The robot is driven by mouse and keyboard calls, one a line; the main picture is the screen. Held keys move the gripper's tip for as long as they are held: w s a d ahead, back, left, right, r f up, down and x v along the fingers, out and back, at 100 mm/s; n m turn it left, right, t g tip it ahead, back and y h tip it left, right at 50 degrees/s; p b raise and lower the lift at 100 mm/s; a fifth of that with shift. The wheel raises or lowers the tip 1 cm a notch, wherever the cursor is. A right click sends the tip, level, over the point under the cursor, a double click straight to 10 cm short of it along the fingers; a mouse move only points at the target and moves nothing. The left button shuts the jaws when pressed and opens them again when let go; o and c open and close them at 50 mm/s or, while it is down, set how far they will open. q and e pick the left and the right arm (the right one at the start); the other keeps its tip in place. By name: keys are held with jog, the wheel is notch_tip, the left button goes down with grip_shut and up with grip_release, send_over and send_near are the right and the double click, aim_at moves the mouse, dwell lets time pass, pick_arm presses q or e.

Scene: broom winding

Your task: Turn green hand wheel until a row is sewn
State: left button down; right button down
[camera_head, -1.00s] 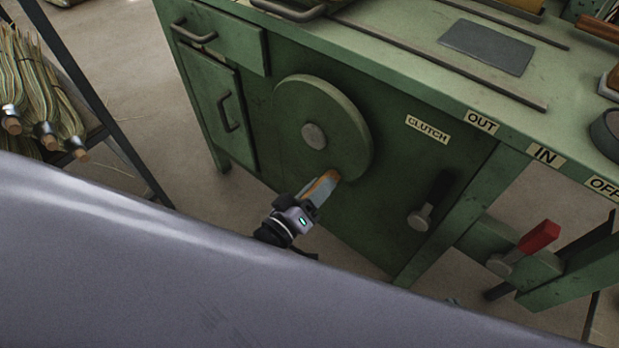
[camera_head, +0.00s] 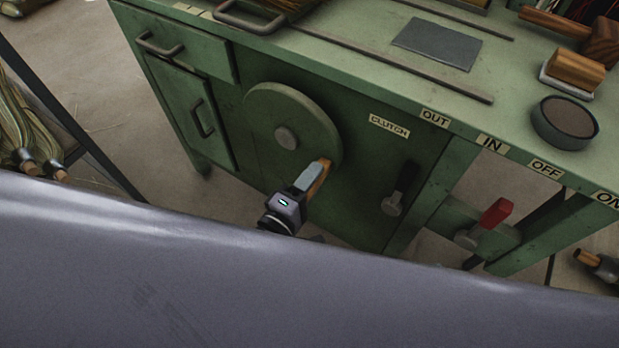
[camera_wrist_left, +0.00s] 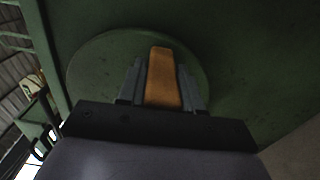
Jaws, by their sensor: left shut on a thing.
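The green hand wheel (camera_head: 262,120) is a round disc with a metal hub on the front of the green cabinet. Its wooden crank handle (camera_head: 321,176) sticks out near the wheel's lower right edge. My left gripper (camera_head: 313,180) is shut on this handle. In the left wrist view the orange-brown handle (camera_wrist_left: 163,80) sits between the two grey fingers of the left gripper (camera_wrist_left: 162,88), with the wheel (camera_wrist_left: 95,65) behind it. My right gripper is not in view.
A black clutch lever (camera_head: 402,185) and a red-handled lever (camera_head: 490,220) stand right of the wheel. The bench top (camera_head: 350,40) carries a grey plate (camera_head: 437,43), a round dark dish (camera_head: 566,122) and wooden blocks. Brooms (camera_head: 25,125) lie in a rack at the left.

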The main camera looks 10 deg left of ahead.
pick_arm(q)
jog(key=shift+r+n, duration=0.25)
jog(key=shift+n, duration=0.05)
dwell(0.4)
jog(key=c, duration=0.8)
grip_release()
jog(key=shift+c, duration=0.2)
jog(key=shift+s, duration=0.1)
jog(key=v, duration=0.7)
jog(key=shift+r, duration=0.15)
